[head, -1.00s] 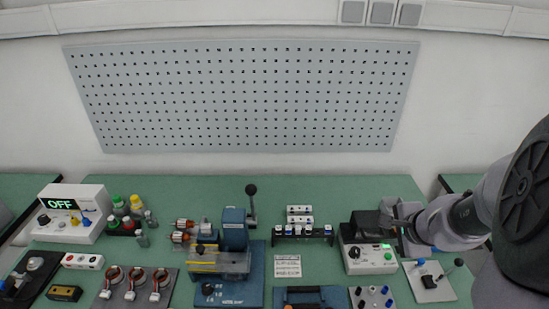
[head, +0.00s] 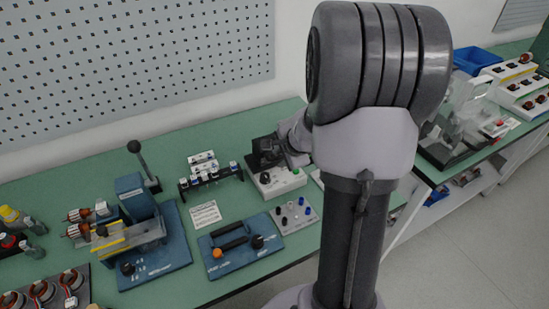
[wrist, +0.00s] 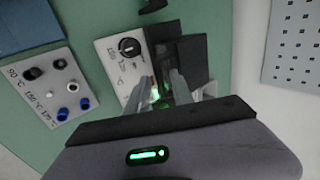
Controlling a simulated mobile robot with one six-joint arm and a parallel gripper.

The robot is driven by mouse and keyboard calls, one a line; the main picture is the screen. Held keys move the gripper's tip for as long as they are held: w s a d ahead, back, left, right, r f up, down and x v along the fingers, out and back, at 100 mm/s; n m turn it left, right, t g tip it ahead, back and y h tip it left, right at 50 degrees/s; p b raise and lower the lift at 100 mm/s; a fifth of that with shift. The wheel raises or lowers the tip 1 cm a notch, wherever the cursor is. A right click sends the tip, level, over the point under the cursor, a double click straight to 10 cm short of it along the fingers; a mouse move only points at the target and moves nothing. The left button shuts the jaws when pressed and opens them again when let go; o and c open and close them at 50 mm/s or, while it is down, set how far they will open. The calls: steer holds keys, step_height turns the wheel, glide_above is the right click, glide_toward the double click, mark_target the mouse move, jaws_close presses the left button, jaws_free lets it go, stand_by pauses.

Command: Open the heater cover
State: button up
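The unit that looks like the heater is a white box (head: 278,182) with a dial, a green light and a black cover (head: 262,144) on top. In the wrist view its white panel (wrist: 115,56) and black cover (wrist: 165,42) lie just ahead of my fingers. My gripper (wrist: 162,80) has its two fingers apart, close to the cover's near end, with a green glow and dark material showing between them. I cannot tell whether they touch the cover. In the head view my gripper (head: 290,150) is at the right of the cover, partly hidden by my arm.
A blue unit (head: 212,261) with a black handle and a plate of coloured plugs (head: 293,215) sit in front. A rack of small bottles (head: 212,178) and a blue lever press (head: 150,262) stand left. A second bench with a blue bin (head: 476,60) is at right.

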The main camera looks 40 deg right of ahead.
jaws_close()
